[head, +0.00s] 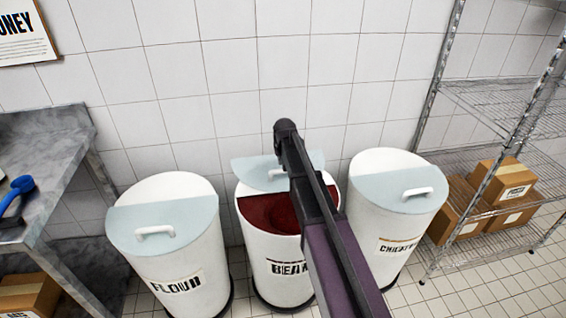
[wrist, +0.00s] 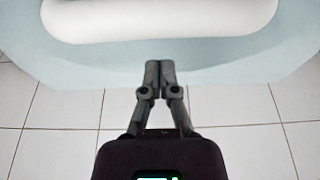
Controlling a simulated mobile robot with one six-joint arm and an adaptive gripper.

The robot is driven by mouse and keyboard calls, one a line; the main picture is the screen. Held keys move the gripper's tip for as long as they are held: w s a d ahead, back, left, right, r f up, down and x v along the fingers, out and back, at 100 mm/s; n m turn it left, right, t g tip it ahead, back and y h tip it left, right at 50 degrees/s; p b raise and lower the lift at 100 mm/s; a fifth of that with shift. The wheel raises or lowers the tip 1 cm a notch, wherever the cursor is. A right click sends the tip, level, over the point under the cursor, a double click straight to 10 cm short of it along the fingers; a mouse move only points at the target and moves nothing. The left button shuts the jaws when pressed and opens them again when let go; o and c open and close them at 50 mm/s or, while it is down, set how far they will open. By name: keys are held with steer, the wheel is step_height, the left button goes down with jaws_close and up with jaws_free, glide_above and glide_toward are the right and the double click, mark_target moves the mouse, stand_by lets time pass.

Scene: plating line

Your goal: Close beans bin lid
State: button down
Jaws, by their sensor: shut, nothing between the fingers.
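The beans bin (head: 277,275) is a white round bin in the middle of the head view, its label partly covered by my arm. Its pale blue lid (head: 250,168) is swung up and open at the back, with a white handle (head: 277,173) on it. Dark red beans (head: 262,215) show in the uncovered mouth. In the wrist view my gripper (wrist: 160,66) is shut and empty, its fingertips over the edge of a pale blue lid (wrist: 100,68), below a white handle (wrist: 160,22). Whether they touch it I cannot tell. My arm hides part of the bin and lid in the head view.
A flour bin (head: 185,262) stands close on the left and another labelled bin (head: 385,225) close on the right, both with lids down. A metal table (head: 50,150) is at the left. A wire shelf (head: 500,150) with cardboard boxes is at the right. A tiled wall is behind.

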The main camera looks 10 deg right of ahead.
mark_target(284, 176)
steer(key=shift+s+r+p, duration=0.15)
steer(key=shift+s+p, duration=0.15)
steer(key=shift+s, duration=0.7)
steer(key=shift+s+r+p, duration=0.15)
steer(key=shift+s+p, duration=0.15)
steer(key=shift+s, duration=0.65)
steer(key=shift+d, duration=0.15)
steer(key=shift+s, duration=0.1)
